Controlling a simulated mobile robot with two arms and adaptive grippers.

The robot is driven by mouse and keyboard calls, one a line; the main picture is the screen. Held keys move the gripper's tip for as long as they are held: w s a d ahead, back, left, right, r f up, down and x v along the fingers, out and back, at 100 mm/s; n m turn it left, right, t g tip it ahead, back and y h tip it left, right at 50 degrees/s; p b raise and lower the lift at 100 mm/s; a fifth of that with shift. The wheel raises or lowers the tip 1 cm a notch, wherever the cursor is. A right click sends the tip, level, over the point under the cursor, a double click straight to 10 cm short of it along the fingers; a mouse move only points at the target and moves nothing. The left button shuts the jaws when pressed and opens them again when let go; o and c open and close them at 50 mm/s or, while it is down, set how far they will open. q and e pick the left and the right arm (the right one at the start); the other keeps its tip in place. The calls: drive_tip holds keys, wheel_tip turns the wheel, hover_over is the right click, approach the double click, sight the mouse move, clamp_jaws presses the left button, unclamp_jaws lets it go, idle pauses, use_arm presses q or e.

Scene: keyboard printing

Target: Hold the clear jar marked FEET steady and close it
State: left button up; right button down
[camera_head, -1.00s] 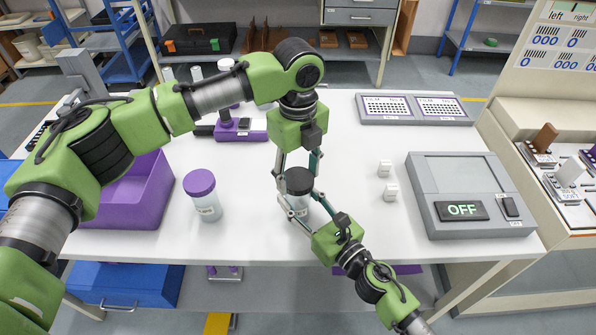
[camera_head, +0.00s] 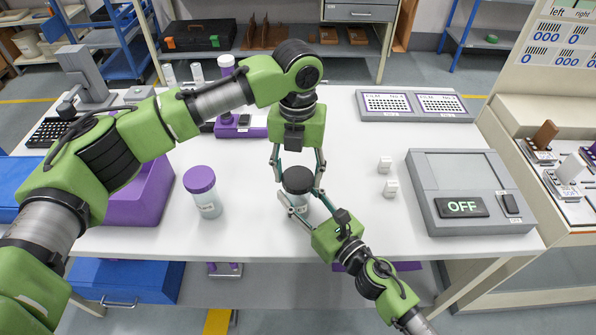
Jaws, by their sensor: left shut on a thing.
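A clear jar (camera_head: 299,203) with a black lid (camera_head: 297,177) stands upright on the white table near its front edge. Its label is partly covered, with only its last letters showing. My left gripper (camera_head: 298,174) points down from above, shut on the black lid, one finger on each side. My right gripper (camera_head: 304,205) comes from the front right, low, its fingers on either side of the jar's body, and looks shut on it. The lid sits on the jar's mouth; whether it is fully tight cannot be told.
A purple-lidded jar (camera_head: 203,194) stands to the left, beside a purple bin (camera_head: 143,197). Two small white blocks (camera_head: 390,188) and a grey device reading OFF (camera_head: 470,225) are to the right. Dotted panels (camera_head: 415,105) lie at the back right.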

use_arm(q)
drive_tip(key=m, duration=0.7)
drive_tip(key=o, duration=0.7)
drive_tip(key=shift+o, duration=0.2)
drive_tip(key=shift+r, duration=2.25)
drive_tip(key=shift+c, duration=0.4)
